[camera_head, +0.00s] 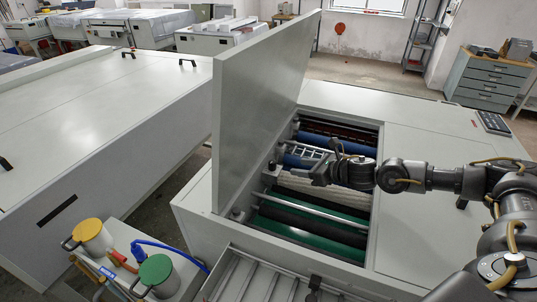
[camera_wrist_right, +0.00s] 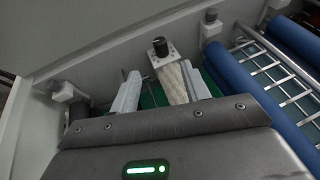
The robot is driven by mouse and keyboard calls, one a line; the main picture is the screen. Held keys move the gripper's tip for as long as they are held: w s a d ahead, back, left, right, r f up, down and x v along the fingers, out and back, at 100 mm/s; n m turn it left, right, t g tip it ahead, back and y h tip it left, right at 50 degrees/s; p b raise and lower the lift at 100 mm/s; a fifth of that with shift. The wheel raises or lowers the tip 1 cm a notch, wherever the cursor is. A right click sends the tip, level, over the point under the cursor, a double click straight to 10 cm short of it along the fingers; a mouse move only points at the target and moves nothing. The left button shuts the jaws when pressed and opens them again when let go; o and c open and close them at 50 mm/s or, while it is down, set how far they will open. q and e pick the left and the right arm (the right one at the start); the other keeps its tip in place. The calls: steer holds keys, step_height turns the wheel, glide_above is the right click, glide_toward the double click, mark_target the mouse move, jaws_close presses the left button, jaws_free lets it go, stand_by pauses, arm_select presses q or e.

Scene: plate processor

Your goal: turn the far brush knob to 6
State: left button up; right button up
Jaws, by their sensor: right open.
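In the head view the knob (camera_head: 271,165) shows small, left of my right gripper (camera_head: 320,172). My right gripper also shows in the wrist view (camera_wrist_right: 162,86); it is open, its two pale fingers spread, with the knob beyond the tips and apart from them. My left gripper is not in view.
The raised lid (camera_head: 262,95) stands close left of the gripper. Blue rollers (camera_wrist_right: 243,75) and a metal grid (camera_wrist_right: 270,68) lie to the right in the wrist view. Another knob (camera_head: 238,213) is nearer. Yellow (camera_head: 88,229) and green (camera_head: 155,270) lidded containers stand front left.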

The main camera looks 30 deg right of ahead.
mark_target(274, 163)
steer(key=w, duration=0.1)
steer(key=w+a+p, duration=0.1)
steer(key=w+p, duration=0.1)
steer(key=shift+w+a+f, duration=0.15)
steer(key=shift+a+f, duration=0.1)
steer(key=shift+a, duration=0.15)
steer(key=p+x, duration=0.2)
steer(key=x, duration=0.4)
steer(key=shift+w+f, duration=0.2)
steer(key=shift+f, duration=0.05)
steer(key=shift+w+f+p, duration=0.1)
steer(key=shift+w+p, duration=0.05)
steer(key=shift+p, duration=0.15)
steer(key=shift+w+a+f, duration=0.1)
steer(key=shift+f, duration=0.05)
steer(key=c, duration=1)
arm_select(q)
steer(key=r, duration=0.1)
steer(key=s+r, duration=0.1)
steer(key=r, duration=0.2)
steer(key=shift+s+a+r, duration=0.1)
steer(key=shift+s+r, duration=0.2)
